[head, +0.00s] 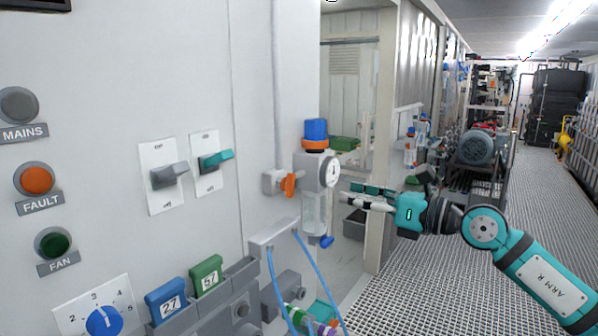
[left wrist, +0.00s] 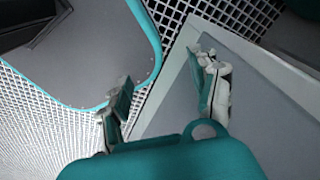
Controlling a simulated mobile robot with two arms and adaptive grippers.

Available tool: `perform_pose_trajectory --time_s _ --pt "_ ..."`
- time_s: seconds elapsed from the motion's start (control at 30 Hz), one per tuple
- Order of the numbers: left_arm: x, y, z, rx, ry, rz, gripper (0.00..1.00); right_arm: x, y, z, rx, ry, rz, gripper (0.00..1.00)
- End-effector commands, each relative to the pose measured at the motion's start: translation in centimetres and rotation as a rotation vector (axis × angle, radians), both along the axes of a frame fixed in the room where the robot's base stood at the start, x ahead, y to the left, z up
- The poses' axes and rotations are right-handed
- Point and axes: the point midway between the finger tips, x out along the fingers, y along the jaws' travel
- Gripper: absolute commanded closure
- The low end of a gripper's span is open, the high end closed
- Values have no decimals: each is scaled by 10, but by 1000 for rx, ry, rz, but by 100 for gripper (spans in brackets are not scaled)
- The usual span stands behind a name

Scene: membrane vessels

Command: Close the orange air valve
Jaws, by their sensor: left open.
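The orange air valve (head: 288,184) is a small orange handle on a grey fitting at the wall, left of the air unit with the round gauge (head: 332,171). The handle looks roughly upright, along the pipe above it. My right gripper (head: 348,192) is in the head view, right of the valve and apart from it, fingers pointing left. Its fingers look open, seen nearly edge-on, with nothing between them. My left gripper (left wrist: 166,92) shows only in the left wrist view. It is open and empty, over grating and grey panels; the valve is not in that view.
A blue knob with an orange collar (head: 315,143) tops the air unit, and a clear bowl (head: 315,214) hangs below. Blue hoses (head: 277,285) hang from a grey block. Switches (head: 168,176) line the wall at left. Grating floor (head: 440,270) is open at right.

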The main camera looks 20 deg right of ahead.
Motion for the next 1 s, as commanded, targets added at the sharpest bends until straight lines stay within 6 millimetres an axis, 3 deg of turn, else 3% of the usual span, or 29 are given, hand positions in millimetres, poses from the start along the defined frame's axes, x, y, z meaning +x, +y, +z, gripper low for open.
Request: perform_pose_trajectory --time_s 0.03,0.1,0.5,0.7,1.0 --pt "0 -5 16 -6 0 0 38 8 10 10 4 -2 7 64" --pt "0 -7 25 -8 0 -1 38 21 18 9 6 -1 4 64" --pt "0 13 63 16 0 -1 38 83 67 5 4 1 4 64" --pt "1 12 68 15 -1 0 38 97 77 2 2 1 2 64" --pt "1 5 68 6 -2 2 38 99 78 0 1 0 2 64"
